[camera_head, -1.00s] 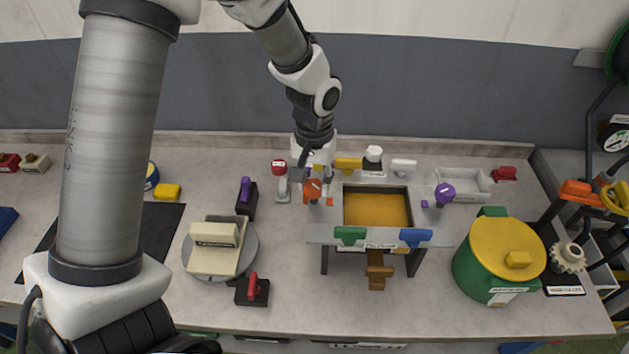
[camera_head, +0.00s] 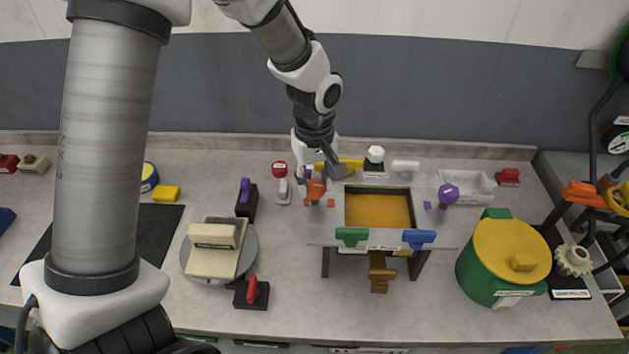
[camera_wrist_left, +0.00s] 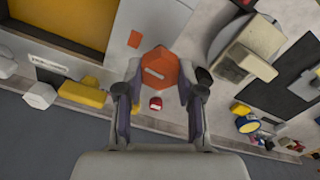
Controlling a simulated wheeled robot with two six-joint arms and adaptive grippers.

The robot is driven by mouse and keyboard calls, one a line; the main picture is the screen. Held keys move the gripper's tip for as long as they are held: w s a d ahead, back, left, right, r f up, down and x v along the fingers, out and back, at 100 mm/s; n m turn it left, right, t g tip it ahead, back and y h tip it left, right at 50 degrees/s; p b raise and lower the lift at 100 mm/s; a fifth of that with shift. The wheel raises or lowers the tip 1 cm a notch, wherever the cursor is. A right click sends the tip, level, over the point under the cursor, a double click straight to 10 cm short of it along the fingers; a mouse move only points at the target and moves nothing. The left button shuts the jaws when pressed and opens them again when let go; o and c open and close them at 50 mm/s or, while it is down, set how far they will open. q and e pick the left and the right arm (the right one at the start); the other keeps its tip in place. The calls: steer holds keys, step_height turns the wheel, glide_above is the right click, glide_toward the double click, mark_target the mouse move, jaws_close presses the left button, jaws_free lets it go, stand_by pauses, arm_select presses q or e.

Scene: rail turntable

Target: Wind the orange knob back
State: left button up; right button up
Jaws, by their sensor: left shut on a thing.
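The orange knob (camera_head: 316,190) stands on the left side of the grey table-like frame (camera_head: 328,232). My left gripper (camera_head: 317,181) reaches down from above and is shut on the knob. In the left wrist view the knob (camera_wrist_left: 159,70) is an orange hexagonal head with a pale mark, between the two fingertips of my left gripper (camera_wrist_left: 161,80). The knob's stem is mostly hidden. My right gripper is in neither view.
A purple knob (camera_head: 448,192) stands on the frame's right side, past the orange-yellow panel (camera_head: 378,210). Green (camera_head: 351,236) and blue (camera_head: 419,238) blocks sit at its front. A red-topped post (camera_head: 280,170) is close left of my gripper. A green pot (camera_head: 482,275) stands right.

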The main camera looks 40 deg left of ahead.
mark_target(315, 185)
arm_select(q)
steer(key=shift+s+f, duration=0.1)
stand_by(0.3)
steer(key=o, duration=1.1)
steer(key=shift+o, duration=0.2)
steer(key=shift+d, duration=0.1)
step_height(315, 185, up, 12)
